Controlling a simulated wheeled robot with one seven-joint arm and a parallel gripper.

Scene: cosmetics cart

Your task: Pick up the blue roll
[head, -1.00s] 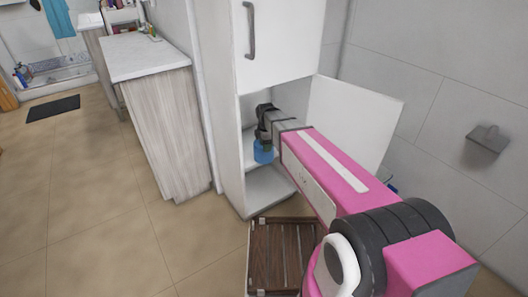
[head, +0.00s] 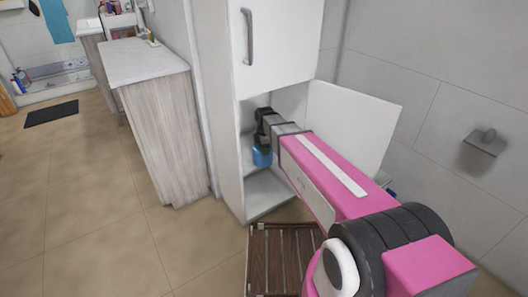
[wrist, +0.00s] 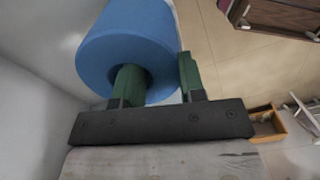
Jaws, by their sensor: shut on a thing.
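The blue roll (head: 262,158) is a thick blue cylinder in the open lower part of the tall white cabinet. My gripper (head: 263,133) reaches in from above and holds it. In the wrist view the blue roll (wrist: 125,40) fills the upper left. My gripper (wrist: 160,78) has one green finger inside the roll's hollow core and the other along its outer side, so it is shut on the roll's wall. Whether the roll's far end touches a shelf is hidden.
The tall white cabinet (head: 224,150) has its lower door (head: 350,130) swung open to the right, beside my arm. A brown slatted wooden piece (head: 275,265) is on the floor in front. A counter (head: 165,130) stands to the left.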

